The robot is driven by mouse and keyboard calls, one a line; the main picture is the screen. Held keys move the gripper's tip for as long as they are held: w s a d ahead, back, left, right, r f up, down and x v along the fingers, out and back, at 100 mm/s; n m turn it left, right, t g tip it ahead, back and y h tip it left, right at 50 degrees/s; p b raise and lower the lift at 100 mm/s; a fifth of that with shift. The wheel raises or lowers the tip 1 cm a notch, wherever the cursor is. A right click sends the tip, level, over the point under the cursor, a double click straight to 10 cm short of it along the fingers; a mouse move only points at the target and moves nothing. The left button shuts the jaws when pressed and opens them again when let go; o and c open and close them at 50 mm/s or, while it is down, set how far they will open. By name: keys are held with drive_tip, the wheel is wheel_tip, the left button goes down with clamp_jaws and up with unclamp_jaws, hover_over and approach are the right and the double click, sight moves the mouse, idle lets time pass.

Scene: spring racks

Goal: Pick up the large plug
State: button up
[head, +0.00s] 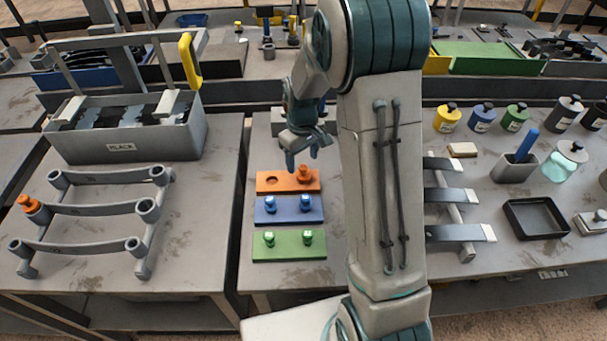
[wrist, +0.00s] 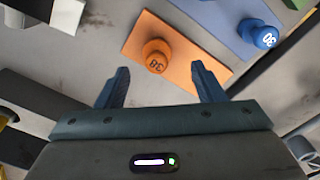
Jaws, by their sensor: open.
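An orange plug (head: 304,174) stands upright in the right side of an orange block (head: 262,187), next to an empty round hole. In the wrist view this plug (wrist: 157,56) carries a number that looks like 38. My gripper (head: 303,162) is open and empty, above and behind the orange block. In the wrist view the plug shows in the gap between the fingertips (wrist: 158,72), and no contact is visible. Another orange plug (head: 31,205) sits at the left end of the spring rack (head: 100,210). No plug is labelled large.
A blue block (head: 289,212) and a green block (head: 289,244) hold two plugs each, in front of the orange one. A blue plug (wrist: 260,33) marked 30 shows nearby. A grey bin (head: 135,140) stands left; bottles and a black tray (head: 537,220) lie right.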

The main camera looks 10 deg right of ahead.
sight(304, 167)
drive_tip(key=shift+w+d+f+p, duration=0.15)
drive_tip(key=shift+f+p, duration=0.65)
drive_tip(key=shift+f, duration=1.75)
drive_tip(key=c, duration=0.9)
